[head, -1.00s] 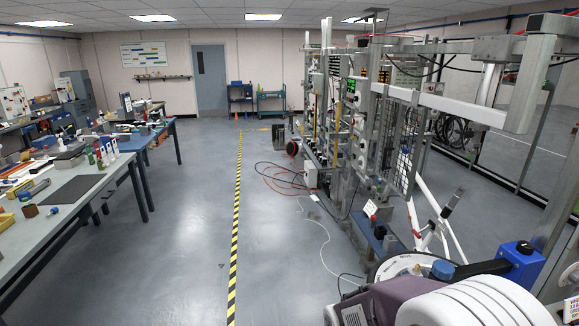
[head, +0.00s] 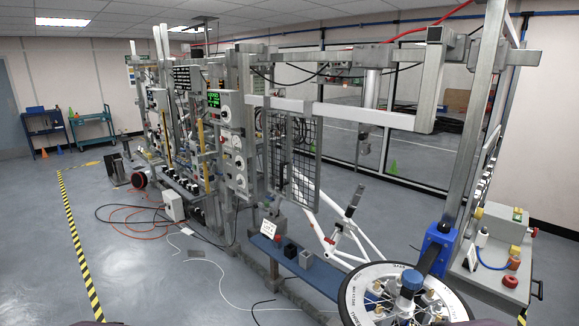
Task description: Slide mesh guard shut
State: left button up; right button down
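The mesh guard (head: 303,165) is a black wire mesh panel in a grey metal frame. It hangs upright below the white horizontal beam (head: 350,113) of the test rig, near the middle of the head view. A white bicycle frame (head: 318,215) stands partly behind the mesh, and its tubes show to the right of and below the panel. The space between the guard and the right-hand post (head: 478,120) is uncovered. Neither of my grippers is in view, and nothing is seen touching the guard.
A blue bench (head: 290,262) with small boxes and a sign stands below the guard. Cables (head: 135,222) lie on the floor. Floor beside the striped line (head: 74,232) is clear.

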aim_at(306, 113)
jog(key=j, duration=0.45)
jog(key=i+j+z, duration=0.15)
jog(key=j, duration=0.3)
jog(key=i+j+z, duration=0.1)
jog(key=i+j, duration=0.35)
jog(key=j, duration=0.3)
jog(key=i+j+z, duration=0.15)
jog(key=j, duration=0.2)
jog(key=i+j, duration=0.25)
jog(key=j, duration=0.15)
jog(key=i+j+z, duration=0.15)
jog(key=j, duration=0.25)
jog(key=i, duration=0.1)
